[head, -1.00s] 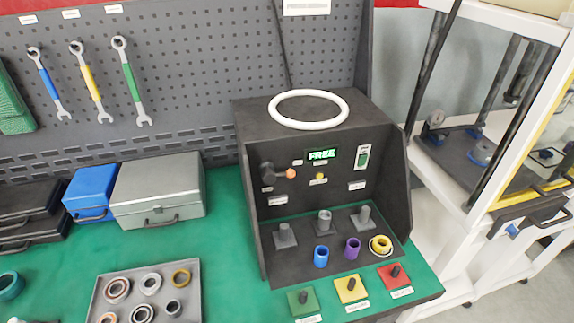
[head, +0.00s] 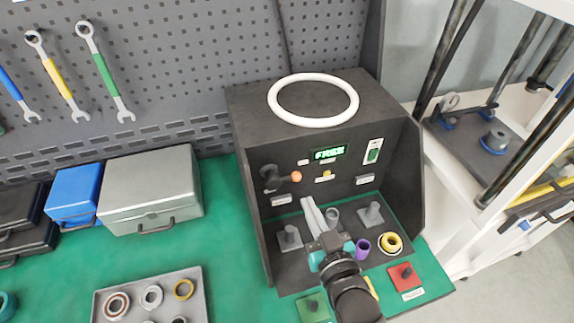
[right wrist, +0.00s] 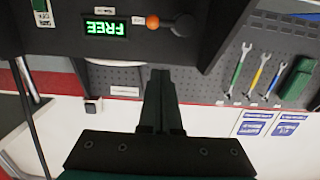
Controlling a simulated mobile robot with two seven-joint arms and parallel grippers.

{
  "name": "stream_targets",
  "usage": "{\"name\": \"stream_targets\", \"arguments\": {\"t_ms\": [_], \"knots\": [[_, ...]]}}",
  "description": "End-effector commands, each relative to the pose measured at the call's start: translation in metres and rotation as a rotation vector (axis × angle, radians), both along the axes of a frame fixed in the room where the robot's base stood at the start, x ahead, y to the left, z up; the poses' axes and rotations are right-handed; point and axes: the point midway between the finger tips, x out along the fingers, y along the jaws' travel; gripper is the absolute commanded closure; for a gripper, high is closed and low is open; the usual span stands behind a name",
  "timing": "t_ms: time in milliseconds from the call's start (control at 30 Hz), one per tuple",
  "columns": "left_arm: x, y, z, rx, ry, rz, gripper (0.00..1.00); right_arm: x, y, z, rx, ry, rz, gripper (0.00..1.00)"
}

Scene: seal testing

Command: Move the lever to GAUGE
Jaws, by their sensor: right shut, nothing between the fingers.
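The lever (head: 283,178) is on the front panel of the dark test box, at its left side. It has a dark hub and an orange knob (head: 296,176) pointing right. In the right wrist view the lever (right wrist: 178,24) and its orange knob (right wrist: 152,22) show at the top. The lit green display (head: 327,154) reads FREE. My right gripper (head: 309,204) is in front of the panel, below and a little right of the knob, apart from it. Its fingers are together and empty; they also show in the right wrist view (right wrist: 160,75). My left gripper is out of view.
A white ring (head: 313,121) lies on top of the box. Grey posts, a purple sleeve (head: 363,249) and yellow rings (head: 390,243) stand on its lower shelf. A silver case (head: 150,190) and a tray of seals (head: 203,292) lie to the left. The box's side walls flank the panel.

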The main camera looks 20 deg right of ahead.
Motion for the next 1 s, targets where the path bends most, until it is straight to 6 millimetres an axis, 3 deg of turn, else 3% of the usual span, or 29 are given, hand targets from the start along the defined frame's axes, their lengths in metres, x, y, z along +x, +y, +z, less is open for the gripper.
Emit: {"name": "stream_targets", "arguments": {"t_ms": [567,1000], "knots": [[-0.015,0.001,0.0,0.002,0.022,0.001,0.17,0.004,0.0,0.003,0.002,-0.029,-0.003,1.0],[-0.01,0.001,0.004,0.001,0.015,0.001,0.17,0.064,0.002,0.0,0.002,-0.029,-0.003,1.0]]}}
